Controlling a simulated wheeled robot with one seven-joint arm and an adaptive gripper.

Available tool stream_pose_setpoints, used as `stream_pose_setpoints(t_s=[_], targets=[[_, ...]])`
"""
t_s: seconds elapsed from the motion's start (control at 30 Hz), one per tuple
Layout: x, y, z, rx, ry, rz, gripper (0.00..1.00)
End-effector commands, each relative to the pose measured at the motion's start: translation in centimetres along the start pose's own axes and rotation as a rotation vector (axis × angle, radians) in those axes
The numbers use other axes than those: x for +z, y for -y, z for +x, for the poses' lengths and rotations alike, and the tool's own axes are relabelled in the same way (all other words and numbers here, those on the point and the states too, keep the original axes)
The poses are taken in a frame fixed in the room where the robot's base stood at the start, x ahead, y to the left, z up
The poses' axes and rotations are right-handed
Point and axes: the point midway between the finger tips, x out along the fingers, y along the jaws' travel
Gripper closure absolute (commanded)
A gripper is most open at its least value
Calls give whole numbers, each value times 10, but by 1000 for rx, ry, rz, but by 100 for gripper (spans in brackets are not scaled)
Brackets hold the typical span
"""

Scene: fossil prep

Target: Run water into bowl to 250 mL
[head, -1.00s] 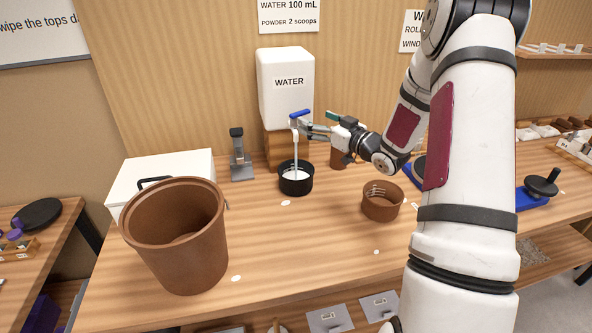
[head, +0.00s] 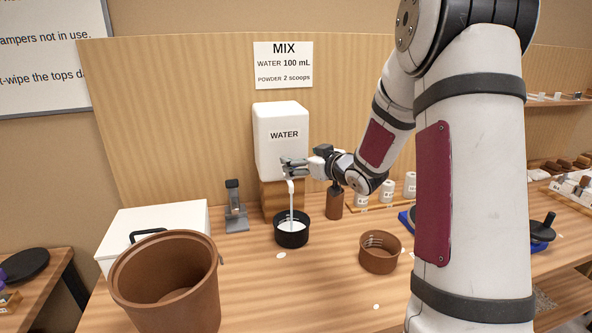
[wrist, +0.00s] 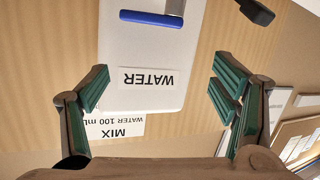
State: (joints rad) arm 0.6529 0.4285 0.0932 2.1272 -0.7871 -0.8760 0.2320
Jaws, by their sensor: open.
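The white water dispenser (head: 281,150) stands on a wooden block at the back of the bench. A pale stream (head: 291,200) falls from its tap into the black bowl (head: 291,238). Pale water shows inside the bowl; I cannot read its level against any marks. My gripper (head: 287,165) is at the dispenser's front, above the stream, and hides the tap lever in the head view. In the wrist view my gripper (wrist: 160,88) is open and empty, its fingers wide apart. The blue lever (wrist: 150,19) lies beyond the fingertips, at the top of that view.
A brown bowl (head: 379,258) with inner marks stands to the right. A large brown bucket (head: 165,295) is at front left, before a white box (head: 150,220). A grey stand (head: 236,212) is left of the dispenser. A brown bottle (head: 334,205) is right of the black bowl.

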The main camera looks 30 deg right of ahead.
Motion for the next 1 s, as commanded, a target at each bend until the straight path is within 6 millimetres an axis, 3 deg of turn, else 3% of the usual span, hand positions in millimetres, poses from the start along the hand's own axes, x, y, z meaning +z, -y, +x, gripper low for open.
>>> stream_pose_setpoints(t_s=[0.03, 0.1, 0.27, 0.4, 0.7, 1.0], targets=[[-18, 8, -7, 27, 35, -25, 20], [-31, 17, -18, 69, 98, -43, 20], [-55, 40, -57, 150, 236, -54, 20], [-68, 67, -102, 195, 352, -36, 20], [-64, 130, -203, 188, 581, 48, 20], [-58, 169, -260, 120, 735, 87, 20]])
